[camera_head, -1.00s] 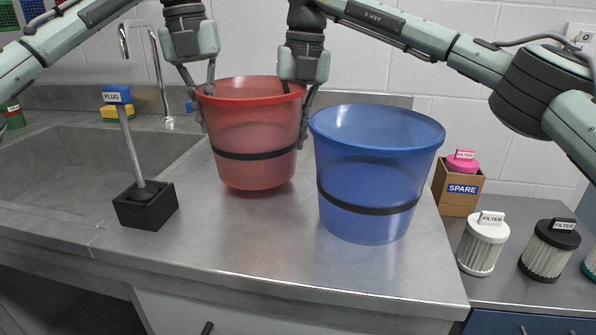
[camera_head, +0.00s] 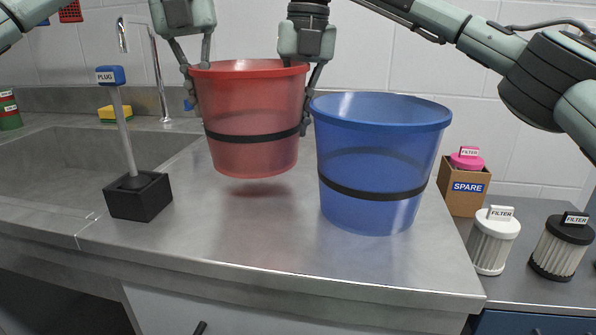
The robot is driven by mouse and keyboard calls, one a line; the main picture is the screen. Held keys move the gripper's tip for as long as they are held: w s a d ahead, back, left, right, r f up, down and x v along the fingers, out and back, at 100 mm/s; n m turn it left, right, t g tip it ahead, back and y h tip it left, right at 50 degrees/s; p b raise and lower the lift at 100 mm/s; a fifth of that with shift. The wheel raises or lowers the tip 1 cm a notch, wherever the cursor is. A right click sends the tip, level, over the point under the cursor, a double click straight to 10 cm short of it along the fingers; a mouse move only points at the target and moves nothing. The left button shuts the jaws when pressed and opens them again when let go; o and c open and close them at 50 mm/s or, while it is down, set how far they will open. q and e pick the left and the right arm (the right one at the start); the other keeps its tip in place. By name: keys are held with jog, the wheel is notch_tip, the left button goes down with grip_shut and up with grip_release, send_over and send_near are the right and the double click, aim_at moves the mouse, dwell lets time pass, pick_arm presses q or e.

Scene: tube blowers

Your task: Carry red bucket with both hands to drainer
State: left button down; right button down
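The red bucket (camera_head: 252,155) has a black band and hangs above the steel counter, its shadow on the counter below it. My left gripper (camera_head: 193,92) is shut on its left rim. My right gripper (camera_head: 306,100) is at its right rim, with fingers on the wall there; it looks shut on the rim. The bucket is upright. The drainer appears to be the counter (camera_head: 255,240) beside the sink (camera_head: 75,170), but no label shows this. The bucket's inside is mostly hidden.
A blue bucket (camera_head: 372,215) stands close right of the red one. A black block (camera_head: 139,200) with a blue-topped plug (camera_head: 110,75) stands to the left. A tap (camera_head: 157,70) and sponge (camera_head: 110,113) are behind the sink. Filters (camera_head: 492,240) stand at right.

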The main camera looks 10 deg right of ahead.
pick_arm(q)
jog(key=shift+a, duration=0.1)
pick_arm(e)
jog(key=shift+d, duration=0.1)
